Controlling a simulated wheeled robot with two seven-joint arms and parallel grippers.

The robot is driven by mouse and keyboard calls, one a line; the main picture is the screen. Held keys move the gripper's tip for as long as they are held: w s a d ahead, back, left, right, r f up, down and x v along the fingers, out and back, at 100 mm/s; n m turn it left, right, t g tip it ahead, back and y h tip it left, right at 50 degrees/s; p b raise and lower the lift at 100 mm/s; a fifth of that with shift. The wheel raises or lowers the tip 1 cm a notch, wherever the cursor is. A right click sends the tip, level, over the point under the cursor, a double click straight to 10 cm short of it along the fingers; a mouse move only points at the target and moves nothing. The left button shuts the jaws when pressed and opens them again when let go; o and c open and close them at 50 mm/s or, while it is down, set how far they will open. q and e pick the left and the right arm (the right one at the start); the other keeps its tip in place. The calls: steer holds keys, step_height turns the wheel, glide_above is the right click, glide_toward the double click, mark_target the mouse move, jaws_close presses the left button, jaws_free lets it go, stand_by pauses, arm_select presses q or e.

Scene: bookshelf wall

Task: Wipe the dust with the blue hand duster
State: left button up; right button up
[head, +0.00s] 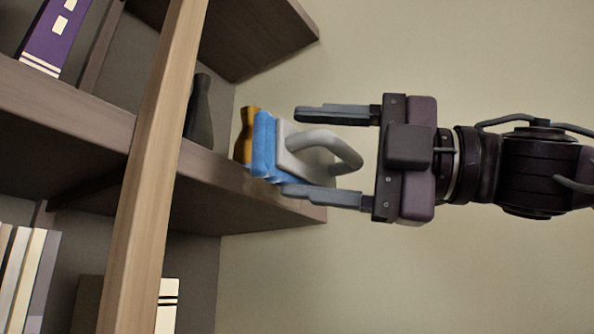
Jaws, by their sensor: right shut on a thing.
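The blue hand duster (264,146) has a blue pad, a pale backing plate and a grey loop handle (335,146). My right gripper (291,152) comes in from the right and is shut on the duster, with its fingers wide apart around it. The lower finger lies along the duster's bottom edge. The blue pad faces left, at the right part of the middle shelf (200,160), close to the shelf's front edge. I cannot tell whether the pad touches the shelf. No dust can be made out clearly. My left gripper is not in view.
An orange vase (246,135) stands right behind the pad, partly hidden by it. A dark vase (200,110) stands to its left. A wooden upright (150,180) crosses the view on the left. Books stand at upper left (55,35) and lower left (25,275).

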steer(key=shift+w+a, duration=0.15)
steer(key=shift+a, duration=0.25)
steer(key=w+a, duration=0.1)
steer(key=w+a+p, duration=0.1)
steer(key=a, duration=0.1)
steer(key=shift+w, duration=0.15)
steer(key=shift+w+a, duration=0.3)
steer(key=shift+a, duration=0.1)
steer(key=shift+w+a, duration=0.55)
steer(key=shift+a, duration=0.25)
